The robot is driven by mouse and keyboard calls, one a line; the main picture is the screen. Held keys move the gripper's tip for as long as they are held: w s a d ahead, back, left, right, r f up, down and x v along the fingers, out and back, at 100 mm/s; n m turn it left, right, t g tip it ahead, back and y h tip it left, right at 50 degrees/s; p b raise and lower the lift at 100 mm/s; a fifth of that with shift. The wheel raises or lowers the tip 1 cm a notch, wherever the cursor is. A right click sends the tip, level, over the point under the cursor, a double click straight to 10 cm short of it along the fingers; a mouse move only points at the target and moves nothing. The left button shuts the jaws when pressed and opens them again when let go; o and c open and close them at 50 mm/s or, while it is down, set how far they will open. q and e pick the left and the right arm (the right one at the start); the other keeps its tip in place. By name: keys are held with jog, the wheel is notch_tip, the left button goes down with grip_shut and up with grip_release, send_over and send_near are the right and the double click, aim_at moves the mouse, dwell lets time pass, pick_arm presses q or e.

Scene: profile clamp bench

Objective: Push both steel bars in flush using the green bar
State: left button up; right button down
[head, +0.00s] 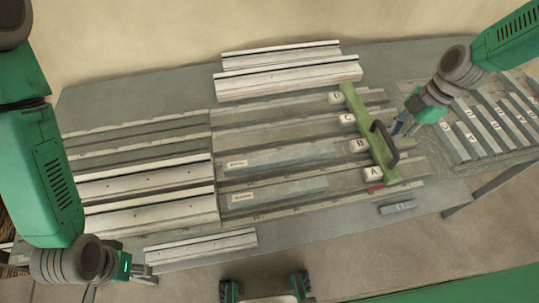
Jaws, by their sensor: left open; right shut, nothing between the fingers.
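The green bar (352,104) lies across the right part of the fixture, past the blocks lettered A to D, with a black handle (382,142) on it. Two grey steel bars with pale labels lie in the channels: one in line with B (290,155), one in line with A (290,188). From here I cannot tell how their ends sit. My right gripper (402,125) is shut and empty, just right of the green bar near the handle; contact is unclear. My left gripper (148,274) is open and empty at the table's front left, away from the bars.
Pale rails (290,75) lie at the back, and another rail (200,246) lies at the front edge. A rack of lettered grey bars (480,130) stands at the right. A small grey piece (397,207) lies at the front right. The table's front strip is mostly clear.

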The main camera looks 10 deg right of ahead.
jog(key=s+a, duration=0.3)
jog(key=a, duration=3.3)
jog(key=shift+a+b, duration=0.3)
jog(key=shift+a, duration=0.1)
dwell(1.0)
jog(key=shift+a, duration=0.45)
dwell(0.5)
jog(key=shift+d, duration=0.15)
jog(key=a+p+v, duration=0.1)
jog(key=p+v, duration=0.3)
jog(key=v, duration=0.3)
jog(key=shift+r+p, duration=0.15)
jog(key=shift+p, duration=0.2)
dwell(0.6)
